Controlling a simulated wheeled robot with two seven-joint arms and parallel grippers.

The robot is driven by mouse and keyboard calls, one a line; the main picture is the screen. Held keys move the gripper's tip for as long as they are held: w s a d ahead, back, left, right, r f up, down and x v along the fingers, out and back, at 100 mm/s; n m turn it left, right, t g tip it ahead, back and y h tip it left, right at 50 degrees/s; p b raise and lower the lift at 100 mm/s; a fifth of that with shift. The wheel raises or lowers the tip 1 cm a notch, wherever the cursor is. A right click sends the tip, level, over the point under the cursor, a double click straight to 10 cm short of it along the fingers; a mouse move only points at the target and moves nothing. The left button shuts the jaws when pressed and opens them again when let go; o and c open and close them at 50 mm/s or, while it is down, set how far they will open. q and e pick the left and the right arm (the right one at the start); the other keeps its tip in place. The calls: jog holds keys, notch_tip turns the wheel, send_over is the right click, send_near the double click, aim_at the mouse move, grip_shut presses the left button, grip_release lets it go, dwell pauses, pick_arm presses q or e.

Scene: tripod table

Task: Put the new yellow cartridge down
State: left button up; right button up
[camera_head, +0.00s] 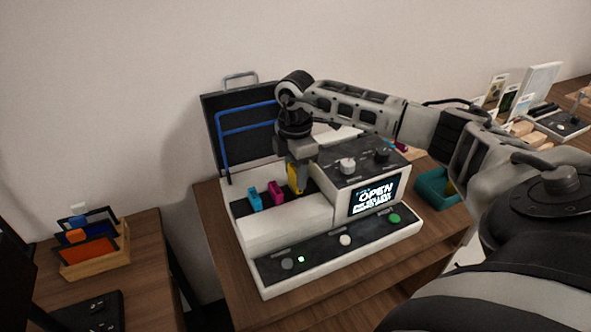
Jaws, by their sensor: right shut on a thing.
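A yellow cartridge (293,178) stands upright at the right end of the row inside the open printer (285,229). My right gripper (299,165) is above it, pointing down, and shut on its top. A magenta cartridge (276,192) and a cyan cartridge (254,199) stand to its left in the same bay. Whether the yellow cartridge is fully seated in its slot cannot be told, as its lower end is hidden. My left gripper is not in view.
The printer's raised dark lid with a blue frame (247,131) stands behind the bay. The printer's screen (375,195) reads OPEN. A teal tray (432,187) sits to its right. A wooden rack (96,262) stands on the left table. My right arm spans the right side.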

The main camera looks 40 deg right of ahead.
jog(key=shift+f, duration=0.5)
jog(key=o, duration=1)
jog(key=shift+o, duration=0.2)
jog(key=shift+r, duration=0.35)
notch_tip(320, 180, up, 13)
jog(key=shift+f+p, duration=0.2)
jog(key=shift+p, duration=0.25)
